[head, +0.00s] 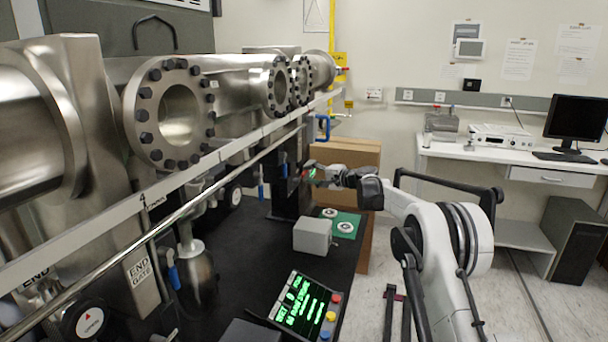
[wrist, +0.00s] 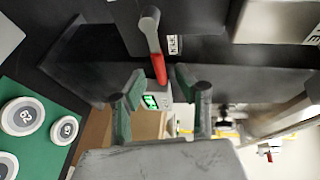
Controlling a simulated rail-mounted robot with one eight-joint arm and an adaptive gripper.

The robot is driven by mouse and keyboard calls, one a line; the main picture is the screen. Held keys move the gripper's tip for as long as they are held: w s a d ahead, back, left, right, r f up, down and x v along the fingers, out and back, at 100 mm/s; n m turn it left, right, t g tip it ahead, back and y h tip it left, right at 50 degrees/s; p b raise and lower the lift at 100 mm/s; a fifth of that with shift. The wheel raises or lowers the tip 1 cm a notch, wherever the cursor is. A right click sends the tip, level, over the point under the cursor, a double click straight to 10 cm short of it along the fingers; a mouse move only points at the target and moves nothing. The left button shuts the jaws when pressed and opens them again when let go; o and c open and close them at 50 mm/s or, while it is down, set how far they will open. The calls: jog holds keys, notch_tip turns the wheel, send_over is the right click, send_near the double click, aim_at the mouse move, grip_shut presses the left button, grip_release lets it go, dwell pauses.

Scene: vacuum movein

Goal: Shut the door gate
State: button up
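My gripper (wrist: 158,98) is open in the wrist view, its green-padded fingers apart. A lever with a grey shaft and a red grip (wrist: 159,69) points down toward the space between the fingers; I cannot tell whether they touch it. A small box with a lit green display (wrist: 151,101) shows behind the fingers. The lever is on a dark upright body (wrist: 215,48) with a small label too blurred to read. In the head view my gripper (head: 311,174) is at the dark column (head: 287,180) at the far end of the bench; the lever is too small to make out there.
A green mat (head: 347,219) with round weights, a grey box (head: 312,236) and a lit control panel (head: 301,306) lie on the black bench. A long rail (head: 150,201) runs along the left. A valve labelled END GATE (head: 142,275) is near left. A cardboard box (head: 367,158) stands behind.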

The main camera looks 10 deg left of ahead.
aim_at(304, 172)
jog(key=shift+x, duration=1.85)
jog(key=shift+c, duration=0.4)
grip_shut()
